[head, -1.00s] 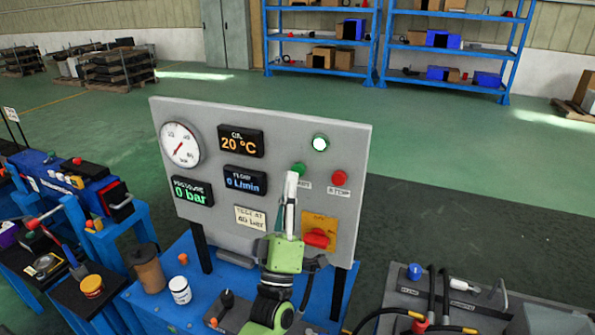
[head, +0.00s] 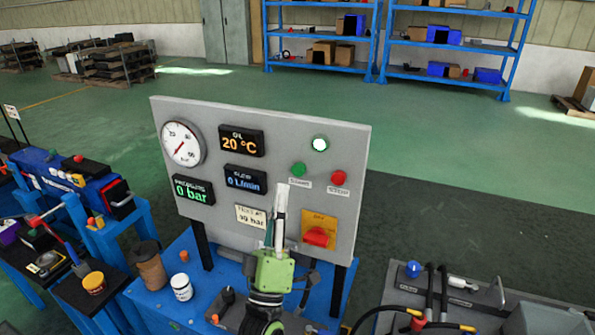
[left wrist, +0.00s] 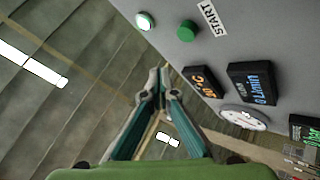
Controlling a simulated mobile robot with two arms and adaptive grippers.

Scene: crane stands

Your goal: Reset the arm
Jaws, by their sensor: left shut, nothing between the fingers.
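My left gripper (head: 281,200) stands upright in front of the grey control panel (head: 270,105) in the head view, with its shut fingertips below the green start button (head: 299,170). It holds nothing. In the left wrist view its fingers (left wrist: 160,82) meet at the tips, apart from the green button (left wrist: 187,29). The red stop button (head: 339,178) and a red rotary switch (head: 317,236) on an orange plate sit to the right of the fingers. My right gripper does not show.
A pressure gauge (head: 182,144) and lit displays reading 20 °C, 0 L/min and 0 bar fill the panel's left. The blue bench (head: 205,295) below carries a white jar (head: 181,287) and a brown canister (head: 150,265). A grey unit with hoses (head: 470,300) stands at right.

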